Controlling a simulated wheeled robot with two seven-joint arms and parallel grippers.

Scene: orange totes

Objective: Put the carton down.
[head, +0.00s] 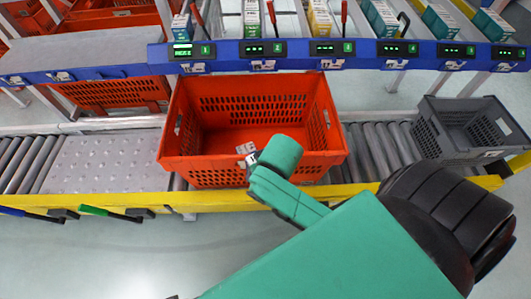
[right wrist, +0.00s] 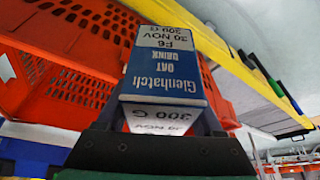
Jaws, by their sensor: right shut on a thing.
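The carton (right wrist: 162,75) is a blue and white "Glenhatch Oat Drink" box, its print upside down in the right wrist view. My right gripper (right wrist: 160,112) is shut on it, with a finger on each side. In the right wrist view, orange perforated tote wall (right wrist: 65,50) shows beside and behind the carton. My left gripper is not in view.
A grey crate (head: 470,152) stands on the rollers at the right. A blue rail (head: 290,62) with several lit displays runs behind the tote, with cartons on the shelf above. A yellow conveyor edge (head: 350,190) runs along the front. The metal plate (head: 105,163) left of the tote is clear.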

